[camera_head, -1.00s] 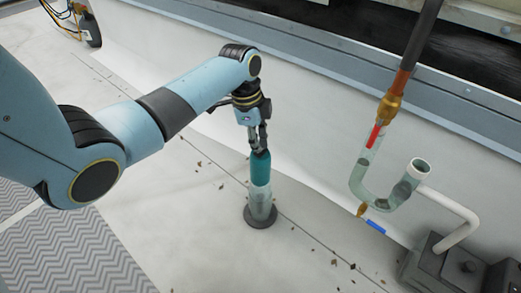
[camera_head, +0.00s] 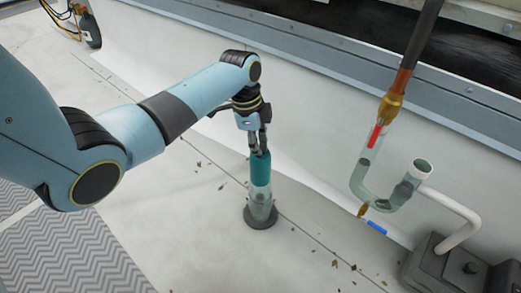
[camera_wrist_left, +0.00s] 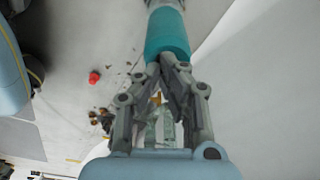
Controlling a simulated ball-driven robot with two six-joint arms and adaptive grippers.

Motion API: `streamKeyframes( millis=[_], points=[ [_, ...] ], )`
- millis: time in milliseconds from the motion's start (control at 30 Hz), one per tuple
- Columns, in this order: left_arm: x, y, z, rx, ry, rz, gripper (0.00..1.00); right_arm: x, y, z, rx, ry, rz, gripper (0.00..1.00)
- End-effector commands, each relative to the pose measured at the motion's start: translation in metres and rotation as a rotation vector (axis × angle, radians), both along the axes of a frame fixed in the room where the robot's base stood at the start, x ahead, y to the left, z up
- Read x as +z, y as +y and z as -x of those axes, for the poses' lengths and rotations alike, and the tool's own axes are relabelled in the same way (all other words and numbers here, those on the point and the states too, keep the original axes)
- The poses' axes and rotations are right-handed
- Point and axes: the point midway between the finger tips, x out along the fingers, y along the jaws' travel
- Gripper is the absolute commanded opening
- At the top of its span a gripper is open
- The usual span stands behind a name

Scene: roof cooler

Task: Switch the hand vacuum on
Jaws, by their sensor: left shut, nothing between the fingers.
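The hand vacuum (camera_head: 260,190) stands upright on the pale floor, with a teal upper body, a clear lower part and a dark round base. My left gripper (camera_head: 258,150) points down at its teal top end, shut and empty. The fingertips are at or very near the top; I cannot tell whether they touch. In the left wrist view the teal body (camera_wrist_left: 167,34) lies just beyond the fingertips (camera_wrist_left: 168,60). The switch cannot be made out. My right gripper is not in view.
A clear U-shaped pipe trap (camera_head: 375,190) with red and blue handles hangs to the right, beside a dark grey box (camera_head: 440,265) with a white pipe. A white wall (camera_head: 300,110) runs behind. Dry leaf bits (camera_head: 335,263) lie on the floor; a grey zigzag mat (camera_head: 75,255) is at lower left.

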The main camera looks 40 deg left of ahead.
Motion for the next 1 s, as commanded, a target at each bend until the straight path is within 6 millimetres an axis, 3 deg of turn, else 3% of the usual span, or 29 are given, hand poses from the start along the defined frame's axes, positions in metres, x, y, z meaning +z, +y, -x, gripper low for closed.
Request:
streamKeyframes(
  millis=[267, 567, 1000],
  points=[
    [-0.002, 0.0, 0.0, 0.0, 0.0, 0.0, 0.0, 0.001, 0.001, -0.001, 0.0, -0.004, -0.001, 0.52],
    [-0.002, 0.0, 0.0, 0.0, 0.001, 0.0, 0.0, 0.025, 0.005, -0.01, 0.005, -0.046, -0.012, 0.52],
    [0.028, 0.0, -0.001, 0.0, -0.002, 0.0, 0.0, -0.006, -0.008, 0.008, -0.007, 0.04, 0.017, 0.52]
  ],
)
